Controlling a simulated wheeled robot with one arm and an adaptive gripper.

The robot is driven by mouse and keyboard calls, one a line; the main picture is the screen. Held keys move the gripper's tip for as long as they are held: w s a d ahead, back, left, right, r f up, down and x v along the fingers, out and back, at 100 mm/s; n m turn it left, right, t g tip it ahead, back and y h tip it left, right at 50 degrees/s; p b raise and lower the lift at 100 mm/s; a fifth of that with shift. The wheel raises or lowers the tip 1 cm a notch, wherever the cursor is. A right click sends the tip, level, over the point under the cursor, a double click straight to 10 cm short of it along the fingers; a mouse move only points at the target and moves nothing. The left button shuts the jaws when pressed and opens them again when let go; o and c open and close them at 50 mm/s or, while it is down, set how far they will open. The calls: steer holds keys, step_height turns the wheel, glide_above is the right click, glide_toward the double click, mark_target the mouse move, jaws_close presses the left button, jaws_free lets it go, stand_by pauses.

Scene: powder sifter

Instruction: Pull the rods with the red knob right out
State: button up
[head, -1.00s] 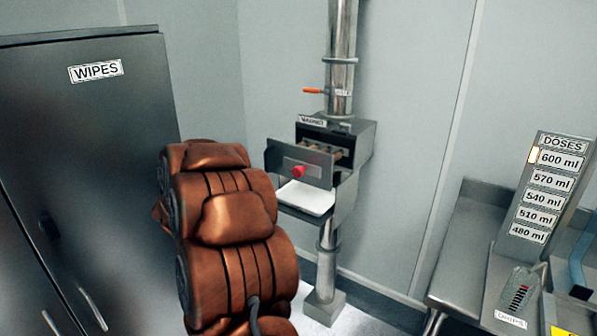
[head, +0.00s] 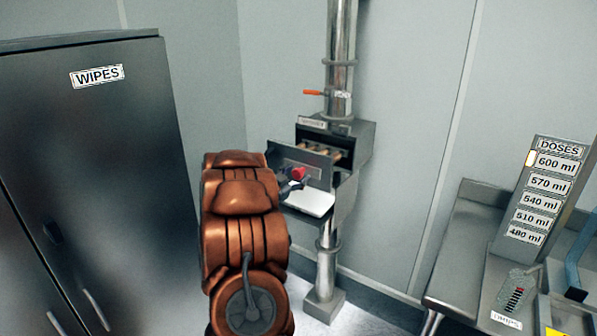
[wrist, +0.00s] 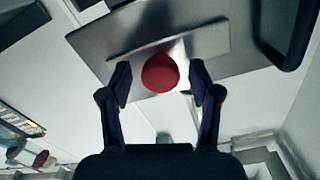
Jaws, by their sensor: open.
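The red knob (head: 298,173) sits on the front plate (head: 317,167) of the magnet drawer. The plate stands out from the steel housing (head: 358,145), and brownish rods (head: 318,149) show behind it. In the wrist view the red knob (wrist: 160,73) lies between the two dark fingers of my gripper (wrist: 159,85). The fingers are open, one on each side, with a gap to the knob. In the head view my gripper (head: 292,186) is just left of and below the knob, partly hidden by my arm.
A white tray (head: 312,203) lies below the drawer. An orange-handled valve (head: 314,93) is on the pipe above. A dark WIPES cabinet (head: 90,180) stands left, and a steel bench with a DOSES board (head: 541,190) stands right.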

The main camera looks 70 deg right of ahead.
steer(key=shift+x, duration=0.75)
jaws_close()
